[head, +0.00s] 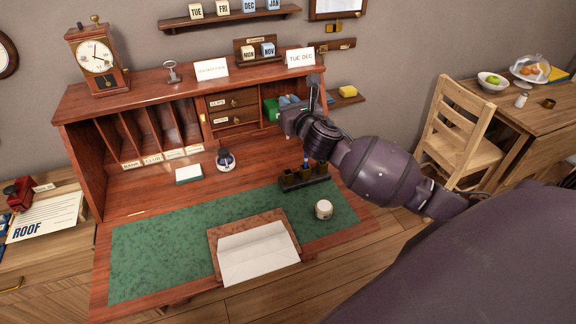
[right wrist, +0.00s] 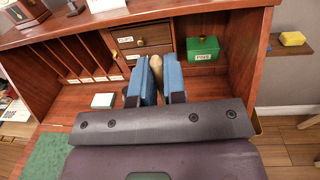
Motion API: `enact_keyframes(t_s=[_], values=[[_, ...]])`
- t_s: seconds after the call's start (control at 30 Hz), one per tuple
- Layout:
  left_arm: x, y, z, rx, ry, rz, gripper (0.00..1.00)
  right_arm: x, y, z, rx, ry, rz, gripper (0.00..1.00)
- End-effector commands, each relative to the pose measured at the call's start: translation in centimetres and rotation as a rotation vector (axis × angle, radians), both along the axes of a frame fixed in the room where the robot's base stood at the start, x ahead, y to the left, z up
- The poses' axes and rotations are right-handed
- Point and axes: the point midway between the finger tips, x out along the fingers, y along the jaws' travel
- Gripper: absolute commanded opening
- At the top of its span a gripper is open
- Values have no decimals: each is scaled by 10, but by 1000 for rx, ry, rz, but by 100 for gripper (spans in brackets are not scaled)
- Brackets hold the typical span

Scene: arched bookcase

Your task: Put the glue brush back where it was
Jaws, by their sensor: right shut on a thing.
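My right gripper (head: 290,100) reaches toward the right side of the desk's back compartments. In the right wrist view its two blue fingers (right wrist: 163,82) are shut on a slim tan handle (right wrist: 157,68), which looks like the glue brush. Its lower end is hidden by the gripper, and the brush cannot be made out in the head view. A small white jar (head: 323,209) with a dark mark stands on the right of the green desk mat. A dark rack (head: 303,180) stands behind it, with a blue-topped item in it. My left gripper is not in view.
A green box (right wrist: 203,49) sits in the right compartment, beside small labelled drawers (head: 233,108). A round bottle (head: 226,160) and a white pad (head: 189,174) stand on the desk. A paper lies on a brown board (head: 212,236) in front. The mat's left half (head: 155,250) is clear.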

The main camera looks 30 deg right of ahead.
Motion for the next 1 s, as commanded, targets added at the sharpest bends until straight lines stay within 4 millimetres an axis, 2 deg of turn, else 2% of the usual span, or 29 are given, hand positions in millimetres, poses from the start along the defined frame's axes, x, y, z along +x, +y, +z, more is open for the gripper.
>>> enact_keyframes(t_s=[0.03,0.1,0.5,0.6,0.83,1.0], values=[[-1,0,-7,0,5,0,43,0,0,-17,6,6,-1,0],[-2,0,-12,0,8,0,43,-1,0,-33,5,6,-2,0],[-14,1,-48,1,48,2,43,-1,1,-116,5,5,-1,0],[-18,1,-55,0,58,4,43,-1,1,-127,3,5,0,0],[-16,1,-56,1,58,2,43,0,1,-136,1,2,1,0],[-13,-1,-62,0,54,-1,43,-1,1,-162,3,7,-1,0]])
